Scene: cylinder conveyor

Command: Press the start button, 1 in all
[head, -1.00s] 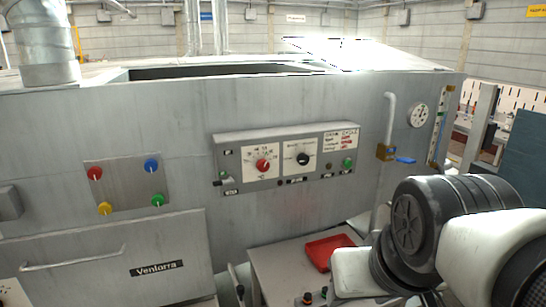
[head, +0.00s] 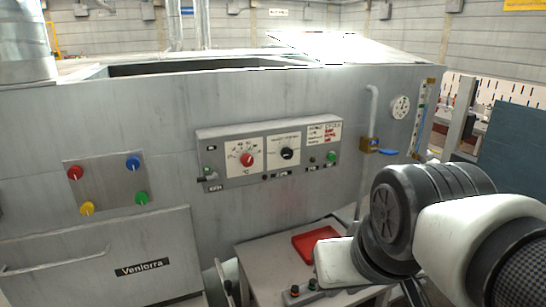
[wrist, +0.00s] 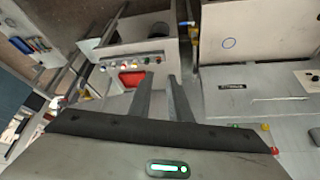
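A long grey control panel on the machine's front carries a red knob (head: 246,160), a black knob (head: 287,154) and a green button (head: 331,156) at its right end. A separate plate at left has another green button (head: 141,198) with red, blue and yellow ones. A small box low in front has a green button (head: 312,284) too. I cannot read which one is marked start. My gripper (wrist: 160,82) shows in the wrist view with its two fingers apart and nothing between them.
The grey machine wall (head: 90,125) spans the scene. A red tray (head: 318,243) lies on a low grey table (head: 258,262) below the panel. A pipe with a blue-handled valve (head: 386,151) and a round gauge (head: 401,107) are to the panel's right.

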